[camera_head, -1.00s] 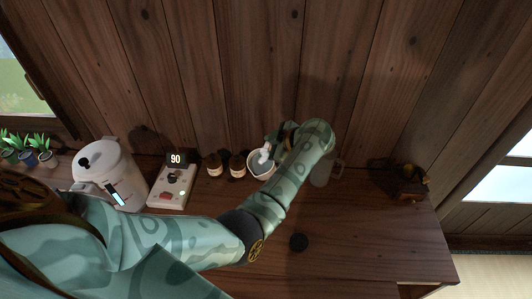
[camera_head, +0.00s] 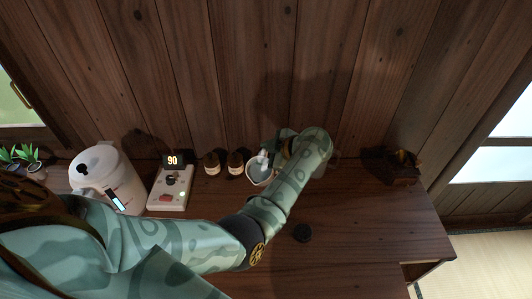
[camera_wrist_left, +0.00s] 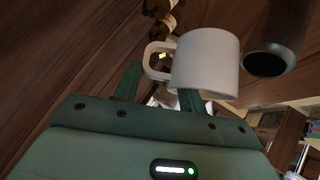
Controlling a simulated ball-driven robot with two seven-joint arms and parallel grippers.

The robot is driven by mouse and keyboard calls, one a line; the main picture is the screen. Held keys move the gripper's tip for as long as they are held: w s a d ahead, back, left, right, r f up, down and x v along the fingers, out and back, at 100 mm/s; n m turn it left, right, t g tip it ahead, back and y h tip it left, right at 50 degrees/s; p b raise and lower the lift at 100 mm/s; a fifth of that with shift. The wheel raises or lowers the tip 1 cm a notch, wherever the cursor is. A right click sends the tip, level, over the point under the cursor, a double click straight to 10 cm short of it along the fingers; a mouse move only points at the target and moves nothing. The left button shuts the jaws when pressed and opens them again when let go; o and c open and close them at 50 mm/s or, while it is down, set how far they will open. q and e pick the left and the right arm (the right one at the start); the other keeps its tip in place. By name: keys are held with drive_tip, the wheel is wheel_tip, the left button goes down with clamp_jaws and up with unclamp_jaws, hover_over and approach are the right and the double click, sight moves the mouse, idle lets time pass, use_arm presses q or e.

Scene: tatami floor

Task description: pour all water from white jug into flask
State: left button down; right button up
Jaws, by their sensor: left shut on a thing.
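My left gripper (camera_head: 274,150) is at the white jug (camera_head: 257,175), near the back wall. In the left wrist view the white jug (camera_wrist_left: 208,62) is between and just beyond the fingers (camera_wrist_left: 160,88). The gripper is shut on it at its handle (camera_wrist_left: 152,60). My right gripper is out of view.
A white kettle (camera_head: 108,180), a device reading 90 (camera_head: 171,187) and two brown bottles (camera_head: 211,164) (camera_head: 235,164) stand left of the jug. A dark object (camera_head: 395,165) is at right. The desk's front right is clear.

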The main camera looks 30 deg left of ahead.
use_arm(q)
drive_tip(key=shift+r, duration=0.2)
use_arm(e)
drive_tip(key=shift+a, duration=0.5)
use_arm(q)
drive_tip(key=shift+s+d+r+n+t, duration=0.1)
drive_tip(key=shift+s+r+n+t, duration=0.05)
drive_tip(key=shift+r+n+t, duration=0.2)
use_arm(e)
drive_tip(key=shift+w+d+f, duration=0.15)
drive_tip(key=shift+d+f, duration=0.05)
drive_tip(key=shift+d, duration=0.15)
use_arm(q)
drive_tip(key=shift+s+d+r+n+t+y+b, duration=0.1)
drive_tip(key=shift+s+r+n+t+y+b, duration=0.2)
drive_tip(key=shift+r+t+y+b, duration=0.3)
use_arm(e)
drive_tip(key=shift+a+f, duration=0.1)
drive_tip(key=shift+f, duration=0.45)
use_arm(q)
drive_tip(key=shift+s+d+r+n+t+b, duration=0.1)
drive_tip(key=shift+s+r+n+t+b, duration=0.35)
drive_tip(key=shift+b, duration=0.45)
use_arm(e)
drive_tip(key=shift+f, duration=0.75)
